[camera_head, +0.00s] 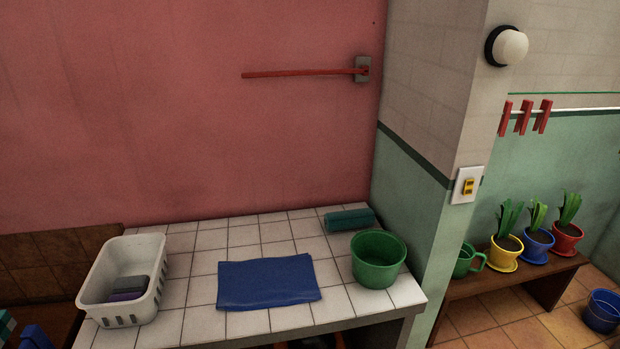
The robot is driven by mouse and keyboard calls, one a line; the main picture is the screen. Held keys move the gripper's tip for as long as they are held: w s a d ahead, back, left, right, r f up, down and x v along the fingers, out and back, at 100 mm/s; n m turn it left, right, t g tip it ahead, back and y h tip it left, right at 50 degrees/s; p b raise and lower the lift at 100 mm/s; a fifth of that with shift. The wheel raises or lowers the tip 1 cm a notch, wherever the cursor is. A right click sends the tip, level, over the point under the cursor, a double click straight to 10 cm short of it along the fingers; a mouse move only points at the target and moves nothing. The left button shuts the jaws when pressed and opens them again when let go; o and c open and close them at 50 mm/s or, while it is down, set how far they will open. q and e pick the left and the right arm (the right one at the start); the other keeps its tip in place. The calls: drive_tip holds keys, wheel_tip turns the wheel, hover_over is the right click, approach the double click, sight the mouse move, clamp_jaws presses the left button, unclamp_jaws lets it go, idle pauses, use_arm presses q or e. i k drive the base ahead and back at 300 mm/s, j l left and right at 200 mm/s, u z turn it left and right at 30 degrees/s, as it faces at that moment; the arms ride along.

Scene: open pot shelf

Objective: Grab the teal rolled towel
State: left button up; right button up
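The teal rolled towel (350,219) lies on the white tiled counter (205,262), near its back right corner by the walls. It sits just behind the green bucket (378,260), whose rim comes close to its front side. A flat blue cloth (268,282) lies in front of it to the left. Neither of my grippers can be made out in this view, and nothing is seen touching the towel.
A white basket (125,279) holding grey and purple items stands at the counter's left end. Bare tiles lie between basket and towel. Right of the wall corner, a wooden bench (552,284) holds a green watering can (467,261) and potted plants (537,244).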

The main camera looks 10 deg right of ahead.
sight(351, 219)
drive_tip(key=i+l, duration=0.15)
drive_tip(key=l, duration=0.3)
drive_tip(key=i+l+u, duration=0.1)
drive_tip(key=l, duration=0.3)
drive_tip(key=i+l, duration=0.15)
drive_tip(key=l, duration=0.3)
